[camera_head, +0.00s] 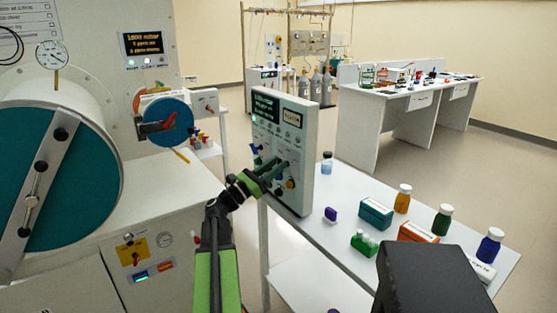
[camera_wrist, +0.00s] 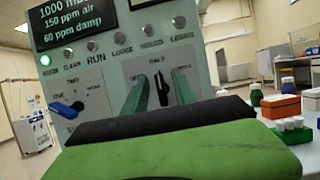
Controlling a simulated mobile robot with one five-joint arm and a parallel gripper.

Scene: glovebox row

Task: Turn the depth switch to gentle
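The control panel (camera_head: 305,125) is a grey upright box on the white bench, with a dark readout at its top. In the wrist view, a black switch handle (camera_wrist: 161,88) stands upright on a pale plate whose small lettering I cannot read, so I cannot confirm it is the depth switch. A blue switch (camera_wrist: 68,110) is to its left, its handle turned left. My gripper (camera_head: 275,172) is in front of the panel. In the wrist view its green fingers (camera_wrist: 158,95) are apart on either side of the black handle, with visible gaps. The handle's lower part is hidden.
Several small knobs (camera_wrist: 95,46) line the panel above the plates. Right of the panel, the bench (camera_head: 341,193) holds a purple item (camera_head: 330,214), green rack (camera_head: 364,243), boxes and bottles. A glovebox (camera_head: 160,215) with round ports stands left of my arm.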

